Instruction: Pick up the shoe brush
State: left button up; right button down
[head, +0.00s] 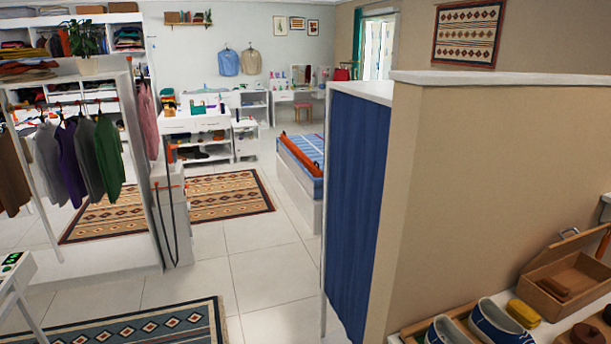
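In the head view, a small brown block-like piece (553,289) lies at the near edge of an open wooden box (578,275) at the lower right. Another brown rounded piece (586,334) is at the bottom edge, partly cut off. Either may be the shoe brush; I cannot tell which. A yellow block (522,313) lies left of them. Neither of my grippers is in view.
Two blue-and-white items (490,322) sit in a wooden tray left of the yellow block. A tan partition (480,190) stands behind this surface, with a blue curtain (355,200) at its left end. Hanging clothes (85,155) are at left. The tiled floor (265,275) is open.

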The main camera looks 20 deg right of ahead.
aim_at(559, 291)
jog(key=i+j+z, duration=0.1)
jog(key=z, duration=0.4)
jog(key=i+j+z, duration=0.25)
jog(key=z, duration=0.2)
jog(key=i+j+z, duration=0.2)
jog(key=z, duration=0.3)
jog(key=i+j+z, duration=0.1)
jog(key=j+z, duration=0.35)
jog(key=i+j+z, duration=0.1)
jog(key=j+z, duration=0.25)
jog(key=j, duration=0.15)
jog(key=j+z, duration=0.75)
jog(key=j, duration=0.3)
